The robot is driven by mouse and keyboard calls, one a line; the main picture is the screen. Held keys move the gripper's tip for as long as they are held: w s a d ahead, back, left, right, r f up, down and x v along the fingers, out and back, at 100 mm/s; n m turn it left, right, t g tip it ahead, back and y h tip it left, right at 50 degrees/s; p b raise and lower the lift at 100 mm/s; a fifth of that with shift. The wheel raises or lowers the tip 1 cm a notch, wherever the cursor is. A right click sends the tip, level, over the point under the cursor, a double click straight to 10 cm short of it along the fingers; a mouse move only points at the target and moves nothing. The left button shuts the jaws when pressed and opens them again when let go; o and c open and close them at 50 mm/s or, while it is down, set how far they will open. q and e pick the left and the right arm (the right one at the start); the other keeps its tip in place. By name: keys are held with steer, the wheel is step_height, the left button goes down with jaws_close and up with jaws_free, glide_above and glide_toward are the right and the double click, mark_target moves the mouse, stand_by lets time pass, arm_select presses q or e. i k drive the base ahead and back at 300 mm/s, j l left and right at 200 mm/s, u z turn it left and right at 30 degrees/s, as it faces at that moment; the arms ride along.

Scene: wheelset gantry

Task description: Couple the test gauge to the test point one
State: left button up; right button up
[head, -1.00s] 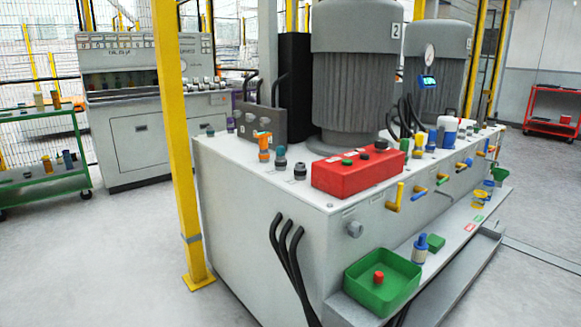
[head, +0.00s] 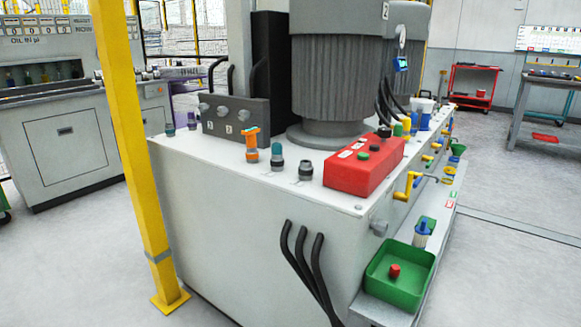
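Neither of my grippers shows in the head view. A large light-grey power unit (head: 240,245) fills the middle. On its near top edge stand an orange-handled valve (head: 252,145), a teal-capped fitting (head: 277,157) and a black fitting (head: 305,172). A blue-and-white canister-like part (head: 422,234) stands on the lower side ledge. I cannot tell which is the test gauge or which fitting is test point one.
A yellow post (head: 130,150) stands close at the unit's left corner. Black hoses (head: 300,262) hang on its front face. A green tray (head: 400,275) holding a red-capped part sits on the right ledge. A red trolley (head: 472,88) and a workbench (head: 545,110) stand behind right. Floor at right is open.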

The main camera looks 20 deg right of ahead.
mark_target(252, 140)
steer(key=i+j, duration=0.15)
steer(key=j, duration=0.2)
steer(key=i+j+z, duration=0.15)
steer(key=j, duration=0.2)
steer(key=i+j, duration=0.15)
steer(key=j, duration=0.25)
steer(key=i+j+z, duration=0.15)
steer(key=j, duration=0.2)
steer(key=i+j, duration=0.1)
steer(key=j, duration=0.3)
steer(key=z, duration=0.05)
